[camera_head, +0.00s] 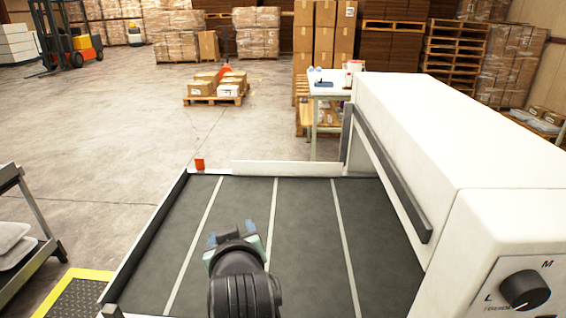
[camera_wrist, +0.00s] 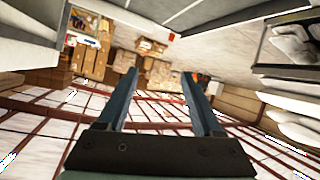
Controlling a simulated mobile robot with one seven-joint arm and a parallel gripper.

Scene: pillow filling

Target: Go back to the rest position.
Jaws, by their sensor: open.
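My gripper (camera_head: 232,232) is above the dark conveyor belt (camera_head: 305,230) in the head view, left of its middle. In the wrist view, my gripper (camera_wrist: 160,85) shows two blue-grey fingers spread well apart, with nothing between them. The wrist camera looks out over the warehouse, toward stacked boxes, walls and the roof. No pillow is on the visible part of the belt. My arm hides a part of the belt behind it.
A white machine (camera_head: 430,120) with a size knob (camera_head: 524,290) stands along the belt's right side. A rack with white pillows (camera_head: 12,245) is at the left edge. An orange cup-like object (camera_head: 199,163) sits at the belt's far left corner. Open floor lies beyond.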

